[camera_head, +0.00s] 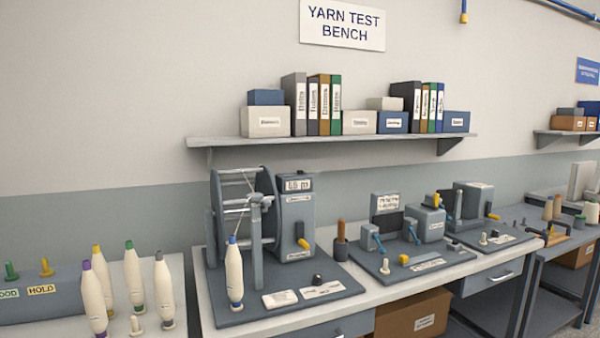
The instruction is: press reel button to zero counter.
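The yarn reel (243,215) stands on a dark base plate (220,308) on the bench, left of centre. Beside its wheel is a grey housing (297,225) with a counter display (298,184) on top; its digits are too small to read surely. An orange handle (303,243) sticks out of the housing's front. A small black knob or button (318,280) stands on the base plate near a white label (322,291). A white block (280,299) lies left of it. I cannot tell which part is the reel button. Neither gripper is in view.
A bobbin with a blue tip (234,272) stands upright at the reel's front left. Several bobbins (135,278) stand at the left beside a grey box marked HOLD (60,290). Another instrument plate (425,262) lies to the right. A shelf (330,141) hangs above.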

